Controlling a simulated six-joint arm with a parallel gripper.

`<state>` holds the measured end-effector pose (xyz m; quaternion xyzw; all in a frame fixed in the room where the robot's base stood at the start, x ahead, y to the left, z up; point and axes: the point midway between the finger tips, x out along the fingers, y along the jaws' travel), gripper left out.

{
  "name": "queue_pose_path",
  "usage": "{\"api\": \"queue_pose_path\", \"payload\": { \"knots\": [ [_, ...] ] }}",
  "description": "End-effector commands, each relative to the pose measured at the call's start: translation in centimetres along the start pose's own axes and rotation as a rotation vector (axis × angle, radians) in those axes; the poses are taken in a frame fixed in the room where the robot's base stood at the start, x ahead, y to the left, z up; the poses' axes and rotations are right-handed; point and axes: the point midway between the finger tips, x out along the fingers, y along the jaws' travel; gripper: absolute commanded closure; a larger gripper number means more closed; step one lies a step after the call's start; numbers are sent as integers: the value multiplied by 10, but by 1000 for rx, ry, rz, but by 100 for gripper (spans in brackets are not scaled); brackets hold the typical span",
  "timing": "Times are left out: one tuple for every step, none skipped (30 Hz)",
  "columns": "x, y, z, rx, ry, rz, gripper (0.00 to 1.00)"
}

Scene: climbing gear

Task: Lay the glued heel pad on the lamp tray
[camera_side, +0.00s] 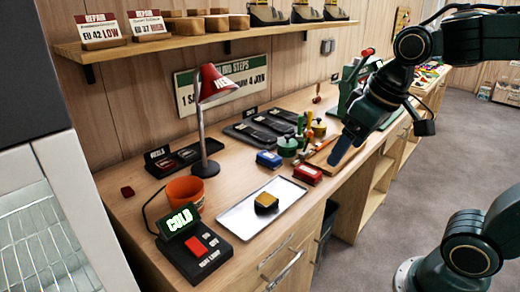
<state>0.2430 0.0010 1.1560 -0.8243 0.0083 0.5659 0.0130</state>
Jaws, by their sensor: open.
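A small dark block with a tan edge (266,203), which looks like the heel pad, lies on the shallow silvery tray (240,224) near the bench's front edge. It sits toward the tray's middle right, with nothing holding it. I cannot see any glue on it. The red desk lamp (215,85) stands behind the tray to the left. My gripper (338,158) is open, up and to the right of the tray, over the brown board; it is apart from the block. Its fingers overlap in this view, so the gap between them is hidden.
A control box with a green COLD display (183,222) and an orange cup (185,192) stand left of the tray. Blue (269,159) and red (307,174) boxes, green containers (287,146) and a brown board (325,155) crowd its right. A shelf (200,38) hangs above.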

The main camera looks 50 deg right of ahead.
Motion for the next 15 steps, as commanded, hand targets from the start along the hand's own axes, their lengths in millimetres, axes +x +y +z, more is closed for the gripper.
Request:
{"api": "queue_pose_path", "payload": {
  "knots": [
    [-4,0,10,-4,22,0,21],
    [-6,1,16,-7,31,0,21],
    [-8,1,22,-10,45,-1,21],
    [-9,1,28,-13,55,-1,21],
    [-10,1,32,-15,65,-1,21],
    [-11,2,39,-18,76,-1,21],
    [-11,2,43,-19,85,-1,21],
    [-12,2,47,-21,91,-1,21],
    [-12,2,51,-23,101,-1,21],
    [-12,2,54,-25,106,-1,21],
    [-12,2,57,-26,110,-1,21],
    [-12,2,59,-28,115,-1,21],
    [-12,2,61,-28,119,-1,21],
    [-12,3,62,-29,121,-1,21],
    [-12,3,64,-30,123,-1,21]
  ]
}}
